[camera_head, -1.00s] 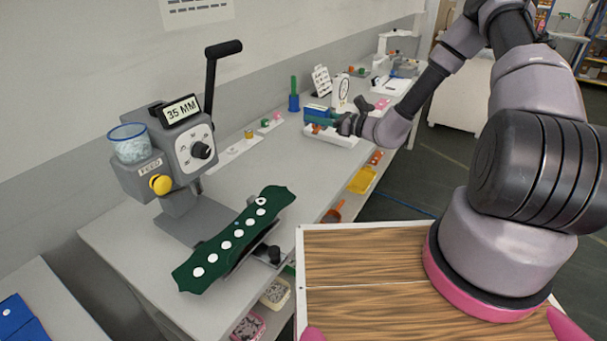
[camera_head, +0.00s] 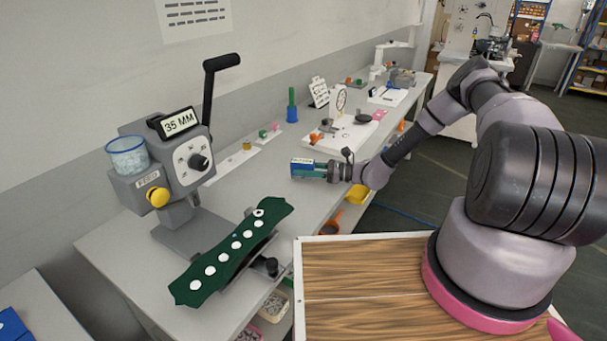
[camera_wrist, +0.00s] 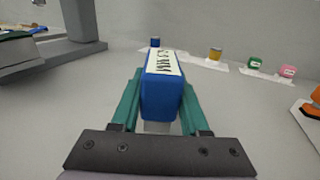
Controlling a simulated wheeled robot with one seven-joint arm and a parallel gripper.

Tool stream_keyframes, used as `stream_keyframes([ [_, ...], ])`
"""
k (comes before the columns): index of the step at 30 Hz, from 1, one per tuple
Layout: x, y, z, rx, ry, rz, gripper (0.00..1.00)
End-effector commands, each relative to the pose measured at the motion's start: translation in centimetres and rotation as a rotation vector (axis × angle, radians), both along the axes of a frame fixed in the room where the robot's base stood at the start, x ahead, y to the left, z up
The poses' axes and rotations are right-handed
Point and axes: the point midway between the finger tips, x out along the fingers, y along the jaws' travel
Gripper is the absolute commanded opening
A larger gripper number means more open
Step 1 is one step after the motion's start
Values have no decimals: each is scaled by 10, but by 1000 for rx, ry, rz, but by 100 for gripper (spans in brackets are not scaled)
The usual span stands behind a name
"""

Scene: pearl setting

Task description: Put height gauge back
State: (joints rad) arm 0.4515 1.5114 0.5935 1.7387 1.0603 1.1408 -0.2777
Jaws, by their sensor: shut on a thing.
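My gripper (camera_head: 310,168) is shut on the height gauge (camera_head: 300,162), a blue block with a white label ending in "MM". The wrist view shows the gauge (camera_wrist: 162,100) between the green fingers of my gripper (camera_wrist: 160,105). It is over the grey bench (camera_head: 240,195); I cannot tell whether it touches the top. A white strip (camera_head: 230,163) lies along the wall beyond it.
A grey press (camera_head: 180,165) with a "35 MM" display stands at the left, with a green strip of white buttons (camera_head: 236,245) before it. A blue-and-green upright tool (camera_head: 292,112) and a white tray (camera_head: 325,147) are beyond my gripper. Bare bench lies between the press and gripper.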

Motion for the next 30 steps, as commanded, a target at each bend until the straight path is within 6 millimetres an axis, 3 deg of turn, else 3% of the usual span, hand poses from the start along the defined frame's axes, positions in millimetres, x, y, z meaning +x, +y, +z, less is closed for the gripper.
stream_keyframes([
  [3,0,0,-16,1,1,-1,0],
  [26,-2,0,-35,-9,3,1,0],
  [27,-2,0,-35,-10,2,1,60],
  [28,-2,0,-36,-10,2,1,71],
  [30,-2,0,-36,-10,1,2,75],
])
